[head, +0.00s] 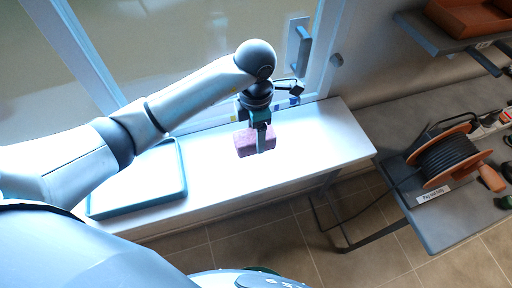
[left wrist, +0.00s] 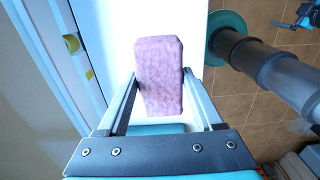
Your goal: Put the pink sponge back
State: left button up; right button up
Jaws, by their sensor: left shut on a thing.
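The pink sponge (head: 246,141) is a block held between the fingers of my left gripper (head: 262,138), over the white table (head: 318,140). In the left wrist view the sponge (left wrist: 159,78) stands lengthwise between the two fingers of the left gripper (left wrist: 160,100), which are shut on it. The head view does not show clearly whether the sponge touches the table top. A teal-rimmed white tray (head: 138,187) lies on the table to the left of the sponge, partly hidden by my left arm. My right gripper is not in view.
A window with a handle (head: 299,45) stands behind the table. To the right, a grey bench (head: 432,232) carries a cable reel (head: 446,158) and tools. A shelf (head: 440,40) hangs above it. The table's right end is clear.

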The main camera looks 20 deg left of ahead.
pick_arm(q)
notch_tip(320, 180, down, 7)
jog(key=shift+f, duration=0.15)
dwell(0.4)
jog(key=o, duration=1.2)
notch_tip(320, 180, up, 12)
jog(key=shift+r+b, duration=0.1)
jog(key=shift+b, duration=0.35)
